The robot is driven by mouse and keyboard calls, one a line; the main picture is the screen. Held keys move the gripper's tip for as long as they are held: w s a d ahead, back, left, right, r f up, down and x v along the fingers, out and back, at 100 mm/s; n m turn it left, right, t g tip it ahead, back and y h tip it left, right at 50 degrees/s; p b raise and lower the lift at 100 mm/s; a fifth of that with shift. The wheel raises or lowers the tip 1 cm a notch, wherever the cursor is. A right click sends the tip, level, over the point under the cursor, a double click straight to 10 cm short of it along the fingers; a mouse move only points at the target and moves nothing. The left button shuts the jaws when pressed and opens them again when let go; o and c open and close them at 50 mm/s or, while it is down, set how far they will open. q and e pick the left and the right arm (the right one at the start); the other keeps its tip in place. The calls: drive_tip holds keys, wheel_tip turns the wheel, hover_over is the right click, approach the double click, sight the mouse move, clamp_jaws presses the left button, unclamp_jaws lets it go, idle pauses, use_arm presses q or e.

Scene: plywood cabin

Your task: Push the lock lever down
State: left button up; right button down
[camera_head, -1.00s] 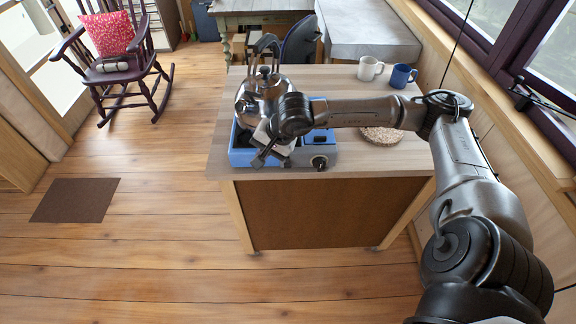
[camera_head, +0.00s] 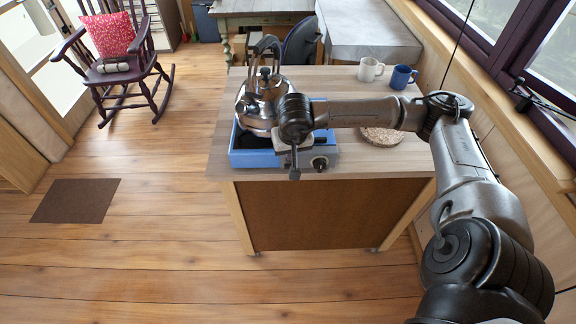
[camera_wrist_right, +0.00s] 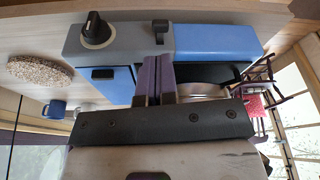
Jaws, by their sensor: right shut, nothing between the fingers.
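The blue camp stove (camera_head: 252,159) sits on the island top with the steel kettle (camera_head: 258,105) on it. The right wrist view shows the stove (camera_wrist_right: 215,40) with its grey front panel, round black knob (camera_wrist_right: 96,30) and small dark lock lever (camera_wrist_right: 160,31). My right gripper (camera_wrist_right: 159,64) is shut and empty, with its fingertips close to the lever; I cannot tell whether they touch. In the head view my right gripper (camera_head: 295,173) is at the stove's front, left of the knob (camera_head: 319,163), and hides the lever. My left gripper is not in view.
A round cork mat (camera_head: 382,136) lies right of the stove, under my forearm. A white mug (camera_head: 369,69) and a blue mug (camera_head: 402,77) stand at the back right of the island.

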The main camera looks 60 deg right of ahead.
sight(288, 166)
drive_tip(key=shift+f, duration=0.15)
drive_tip(key=shift+b+x, duration=1.9)
drive_tip(key=shift+x, duration=1.45)
drive_tip(key=shift+f, duration=0.1)
